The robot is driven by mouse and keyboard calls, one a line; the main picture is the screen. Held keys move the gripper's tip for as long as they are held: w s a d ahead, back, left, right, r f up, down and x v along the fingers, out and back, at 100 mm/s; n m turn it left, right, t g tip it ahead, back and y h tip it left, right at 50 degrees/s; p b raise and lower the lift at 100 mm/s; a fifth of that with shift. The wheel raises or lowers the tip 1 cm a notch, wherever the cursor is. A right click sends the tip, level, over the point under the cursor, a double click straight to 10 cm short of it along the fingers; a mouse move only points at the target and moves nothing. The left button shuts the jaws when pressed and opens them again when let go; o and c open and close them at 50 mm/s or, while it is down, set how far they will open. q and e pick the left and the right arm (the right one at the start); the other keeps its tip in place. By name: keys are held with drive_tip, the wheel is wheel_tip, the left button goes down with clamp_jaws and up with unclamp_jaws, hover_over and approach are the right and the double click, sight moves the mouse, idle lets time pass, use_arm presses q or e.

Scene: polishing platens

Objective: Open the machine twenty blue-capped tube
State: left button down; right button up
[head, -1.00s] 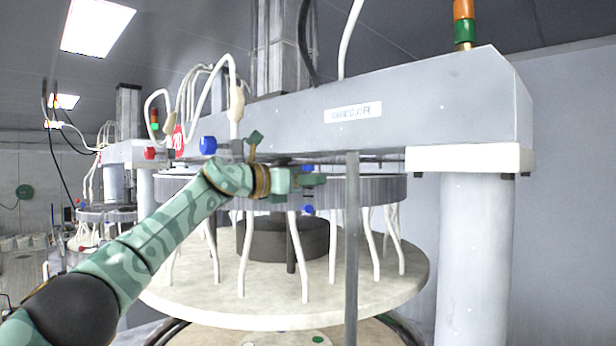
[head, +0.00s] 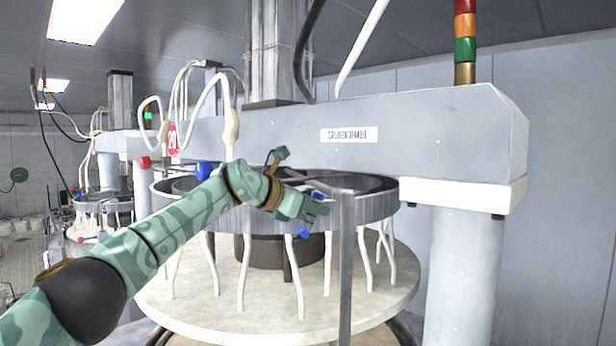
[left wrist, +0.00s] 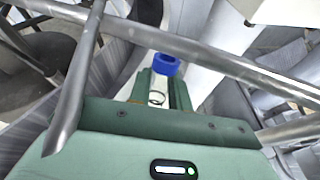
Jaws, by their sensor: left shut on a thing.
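The blue-capped tube (head: 304,233) is in front of the grey ring of the machine with the red "20" sign (head: 172,138). Blue shows above and below my left gripper (head: 312,212), and the tube leans between them. Its blue cap (left wrist: 165,63) shows in the left wrist view beyond the fingers, with a pale body below it. My left gripper is shut on the tube; its green fingers hide much of it. My right gripper is not in view.
A grey upright post (head: 346,265) stands just right of my left gripper. Metal rods (left wrist: 215,62) cross close to the hand in the wrist view. White hoses hang from the ring (head: 380,207) over a pale round platen (head: 265,290). A blue knob (head: 203,171) sits beside my forearm.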

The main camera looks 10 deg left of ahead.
use_arm(q)
drive_tip(key=shift+w+d+f+m+g+y, duration=0.15)
drive_tip(key=shift+d+g+y, duration=0.15)
drive_tip(key=shift+y, duration=0.15)
drive_tip(key=shift+w+d+f+m+g+y, duration=0.15)
drive_tip(key=shift+d+g+y, duration=0.15)
drive_tip(key=shift+y, duration=0.15)
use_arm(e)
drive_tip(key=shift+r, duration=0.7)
use_arm(q)
drive_tip(key=c, duration=1.6)
unclamp_jaws()
drive_tip(key=shift+s+d, duration=0.1)
drive_tip(key=shift+f, duration=0.1)
